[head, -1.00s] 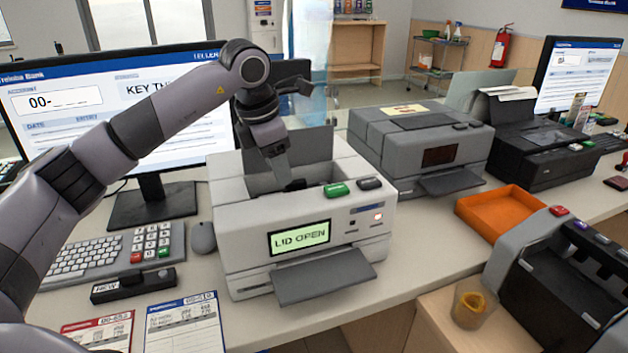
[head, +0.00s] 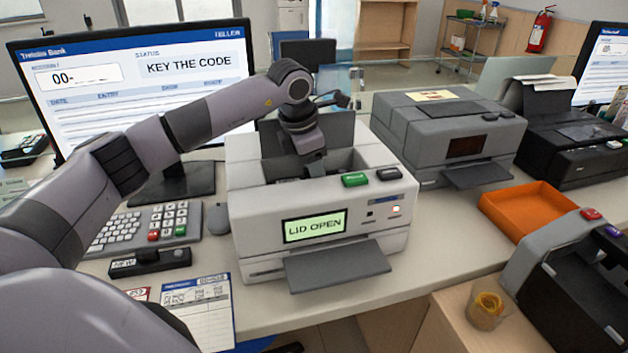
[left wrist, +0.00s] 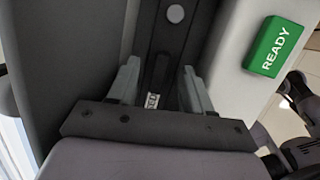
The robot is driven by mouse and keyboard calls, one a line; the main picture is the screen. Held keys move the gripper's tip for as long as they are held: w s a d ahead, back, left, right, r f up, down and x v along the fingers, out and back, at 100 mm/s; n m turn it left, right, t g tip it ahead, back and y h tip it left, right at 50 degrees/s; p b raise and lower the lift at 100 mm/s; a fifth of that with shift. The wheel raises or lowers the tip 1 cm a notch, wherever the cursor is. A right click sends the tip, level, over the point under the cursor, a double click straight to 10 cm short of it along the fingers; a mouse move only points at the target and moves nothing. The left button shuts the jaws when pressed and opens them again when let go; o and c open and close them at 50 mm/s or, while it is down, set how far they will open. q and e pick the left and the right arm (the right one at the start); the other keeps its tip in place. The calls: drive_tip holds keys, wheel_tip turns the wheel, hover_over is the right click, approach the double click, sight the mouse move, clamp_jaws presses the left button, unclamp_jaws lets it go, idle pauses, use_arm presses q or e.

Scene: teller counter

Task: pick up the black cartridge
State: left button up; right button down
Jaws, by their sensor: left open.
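My left gripper (head: 316,168) reaches down into the open top of the light grey printer (head: 262,208), whose display reads LID OPEN. In the left wrist view its two grey fingers (left wrist: 160,86) are apart, one on each side of a narrow dark part with a small white label. This part seems to belong to a black cartridge (left wrist: 165,45) lying in the printer's well; the label is too small to read surely. In the head view the arm and printer walls hide it. Another black block (head: 150,262), labelled NEW, lies on the counter before the keyboard. My right gripper does not show.
The raised lid (head: 333,135) stands behind my left gripper. Green and dark buttons (head: 355,180) sit on the printer's front edge. A monitor (head: 130,95) stands at left, a second grey machine (head: 445,130) at right. An orange tray (head: 540,212) lies further right.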

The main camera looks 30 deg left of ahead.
use_arm(q)
clamp_jaws()
